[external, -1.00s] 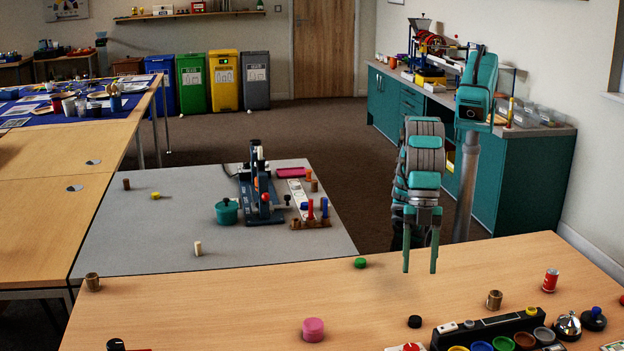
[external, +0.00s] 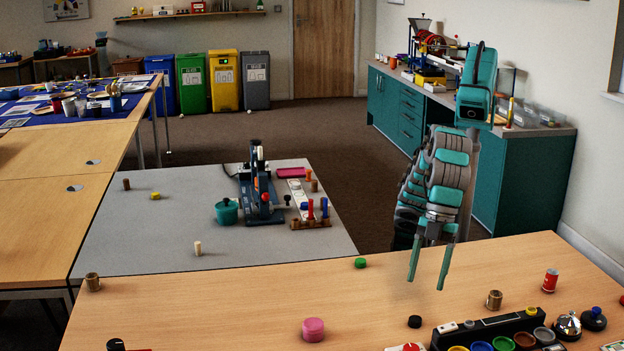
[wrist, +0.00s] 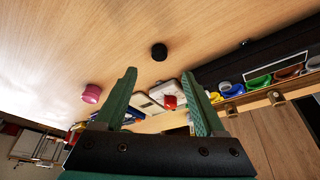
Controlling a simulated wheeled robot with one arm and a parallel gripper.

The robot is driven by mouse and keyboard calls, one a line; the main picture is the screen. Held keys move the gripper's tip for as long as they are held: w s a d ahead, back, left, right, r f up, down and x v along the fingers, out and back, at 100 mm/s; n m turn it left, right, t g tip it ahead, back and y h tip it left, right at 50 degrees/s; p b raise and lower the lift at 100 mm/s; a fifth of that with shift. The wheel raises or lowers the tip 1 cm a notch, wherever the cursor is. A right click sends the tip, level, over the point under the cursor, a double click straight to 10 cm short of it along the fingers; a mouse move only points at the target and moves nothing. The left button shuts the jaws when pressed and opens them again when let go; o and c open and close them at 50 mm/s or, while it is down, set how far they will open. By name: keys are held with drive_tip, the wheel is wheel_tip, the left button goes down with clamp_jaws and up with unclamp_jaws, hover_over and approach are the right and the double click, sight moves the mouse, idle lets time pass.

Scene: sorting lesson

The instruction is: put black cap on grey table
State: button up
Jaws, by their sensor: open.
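The black cap (external: 415,321) lies on the wooden table (external: 250,300), left of the black sorting tray. It also shows in the wrist view (wrist: 159,51), ahead of and between my fingertips, apart from them. My gripper (external: 428,284) is open and empty, pointing down above the wooden table, behind the cap in the external view. The grey table (external: 150,240) stands to the left, beyond the wooden table. Nothing hides the cap.
A pink cylinder (external: 313,329) and a green cap (external: 360,263) stand on the wooden table. The tray (external: 438,341) with coloured cups is at the right. A blue press (external: 262,200) and teal pot (external: 227,212) occupy the grey table's right part; its front left is mostly clear.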

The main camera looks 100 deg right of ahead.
sight(417, 318)
drive_tip(key=shift+w+a+f+m+t+p, duration=0.15)
drive_tip(key=shift+w+a+f+m, duration=0.2)
drive_tip(key=shift+f, duration=1.05)
drive_tip(key=shift+w+a+f+m+t+p, duration=0.1)
drive_tip(key=shift+w+a+f+m, duration=0.25)
drive_tip(key=shift+f, duration=1.05)
drive_tip(key=shift+w+a+f+m+t+p, duration=0.15)
drive_tip(key=shift+w+a+f+m, duration=0.2)
drive_tip(key=shift+f, duration=1.05)
drive_tip(key=shift+s, duration=0.1)
drive_tip(key=shift+c, duration=0.3)
clamp_jaws()
